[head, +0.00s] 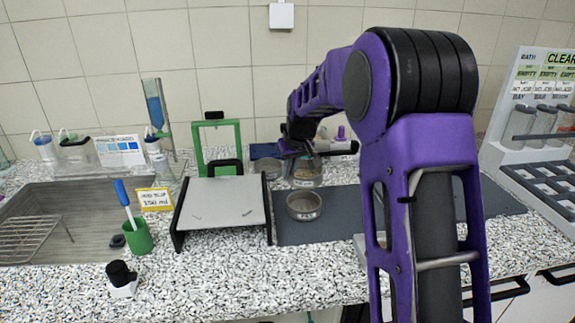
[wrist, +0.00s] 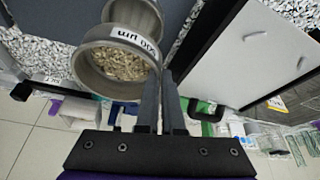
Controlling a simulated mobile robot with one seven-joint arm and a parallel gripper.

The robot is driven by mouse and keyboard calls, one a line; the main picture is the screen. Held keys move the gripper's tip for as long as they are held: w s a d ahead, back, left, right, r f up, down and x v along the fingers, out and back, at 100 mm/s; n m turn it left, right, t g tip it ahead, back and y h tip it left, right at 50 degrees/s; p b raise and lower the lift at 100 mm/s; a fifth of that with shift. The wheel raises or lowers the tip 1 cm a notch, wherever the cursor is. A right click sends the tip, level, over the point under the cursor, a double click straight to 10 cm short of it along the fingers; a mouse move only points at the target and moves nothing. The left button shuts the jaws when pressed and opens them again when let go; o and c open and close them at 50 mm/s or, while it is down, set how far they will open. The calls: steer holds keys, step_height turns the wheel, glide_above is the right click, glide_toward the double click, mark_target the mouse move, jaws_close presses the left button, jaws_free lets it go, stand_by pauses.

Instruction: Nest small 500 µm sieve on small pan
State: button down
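The small 500 µm sieve (wrist: 91,78) is a round grey metal ring with a white label and pale brown grains inside. In the head view the sieve (head: 304,180) is behind the small pan. My gripper (wrist: 166,72) has its fingers close together at the sieve's wall and appears to pinch it; the contact is partly hidden. In the head view my gripper (head: 294,150) is above the sieve. The small pan (head: 304,207), labelled PAN, sits on the dark mat. It also shows in the wrist view as a ring (wrist: 146,10), partly covered by the sieve.
A light-topped stand with black sides (head: 222,203) is left of the pan, close by. Another round metal container (head: 267,167) is left of the sieve. A green frame (head: 236,135) stands behind. The dark mat (head: 300,236) is bare in front of the pan.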

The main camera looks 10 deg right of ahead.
steer(key=shift+s+f+b, duration=0.1)
steer(key=shift+f+b, duration=1.6)
steer(key=shift+f, duration=1.2)
steer(key=shift+f+b, duration=0.55)
steer(key=shift+f, duration=0.15)
steer(key=c, duration=1)
jaws_free()
steer(key=shift+r+p, duration=2.3)
steer(key=shift+r, duration=1.2)
